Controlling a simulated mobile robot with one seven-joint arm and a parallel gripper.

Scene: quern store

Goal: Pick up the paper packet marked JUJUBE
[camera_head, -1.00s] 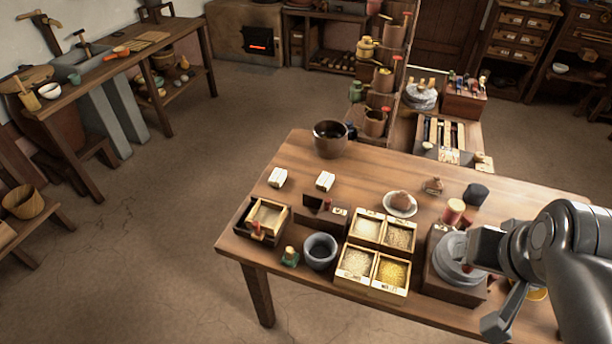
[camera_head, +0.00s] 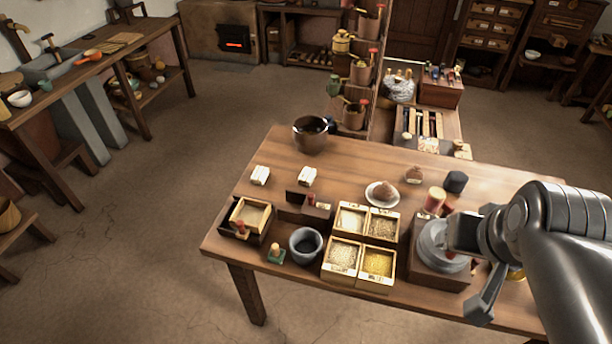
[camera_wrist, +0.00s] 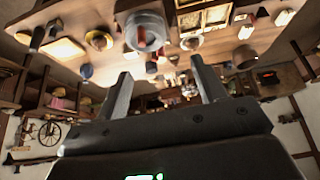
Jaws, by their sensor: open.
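Two small white paper packets lie on the wooden table in the head view, a left one (camera_head: 260,175) and a right one (camera_head: 307,176). Any print on them is too small to read, so I cannot tell which is marked JUJUBE. My gripper (camera_head: 466,270) is at the table's right side, by the round grey quern (camera_head: 441,262), well to the right of both packets. In the wrist view my gripper (camera_wrist: 163,88) has its two fingers wide apart with nothing held between them. Two white packets also show there near the top right (camera_wrist: 284,17).
Between the packets and my gripper stand a four-part grain box (camera_head: 343,257), a grey bowl (camera_head: 306,245) and a plate (camera_head: 382,194) with a brown heap. A dark pot (camera_head: 311,134) stands behind the packets. Floor left of the table (camera_head: 160,230) is clear.

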